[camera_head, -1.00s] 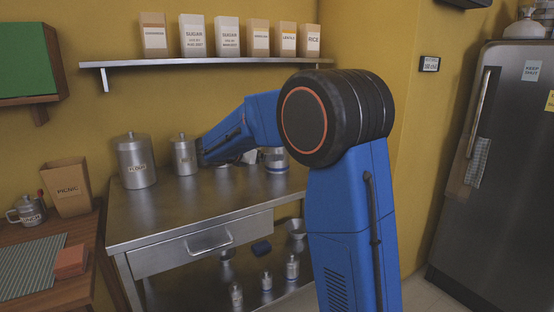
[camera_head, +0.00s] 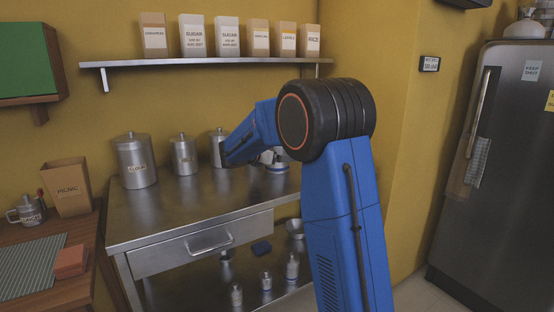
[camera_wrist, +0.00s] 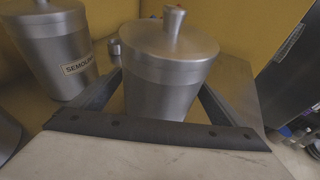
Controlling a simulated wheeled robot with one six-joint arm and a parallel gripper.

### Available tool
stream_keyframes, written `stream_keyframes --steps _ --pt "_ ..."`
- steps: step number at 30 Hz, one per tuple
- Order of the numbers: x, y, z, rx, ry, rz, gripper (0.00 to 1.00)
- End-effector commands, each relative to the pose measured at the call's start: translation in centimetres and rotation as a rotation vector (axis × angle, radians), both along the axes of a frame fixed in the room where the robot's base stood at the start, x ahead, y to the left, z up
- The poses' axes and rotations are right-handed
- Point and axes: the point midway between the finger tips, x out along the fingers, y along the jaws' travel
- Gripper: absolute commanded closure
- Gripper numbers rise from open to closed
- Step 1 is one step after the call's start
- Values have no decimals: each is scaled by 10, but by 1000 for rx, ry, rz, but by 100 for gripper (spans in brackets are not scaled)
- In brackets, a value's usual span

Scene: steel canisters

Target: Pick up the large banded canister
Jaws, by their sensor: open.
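In the head view, a steel canister with a blue band (camera_head: 277,168) stands at the right of the steel table, partly hidden by my arm. In the wrist view, a large lidded steel canister (camera_wrist: 165,85) with a round knob stands upright between the fingers of my gripper (camera_wrist: 160,98). The gripper is open, one finger on each side of it. Its lower part is hidden, no band shows there, and I cannot tell whether the fingers touch it. My gripper is mostly hidden behind my arm in the head view.
A canister labelled SEMOLINA (camera_wrist: 55,50) stands close on the left in the wrist view. A FLOUR canister (camera_head: 135,165) and another canister (camera_head: 183,155) stand farther left on the steel table (camera_head: 165,220). A shelf (camera_head: 205,62) with packets hangs above.

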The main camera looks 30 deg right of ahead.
Motion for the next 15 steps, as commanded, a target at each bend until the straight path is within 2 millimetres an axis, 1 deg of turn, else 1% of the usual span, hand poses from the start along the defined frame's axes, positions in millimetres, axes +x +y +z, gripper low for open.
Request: stream_keyframes --steps 4,5,6,11,15 --pt "0 0 0 0 0 0 6" --pt "0 0 0 0 0 0 8" --pt "0 0 0 0 0 0 18" --pt "0 1 0 0 0 0 56" --pt "0 0 1 -1 -1 0 57"
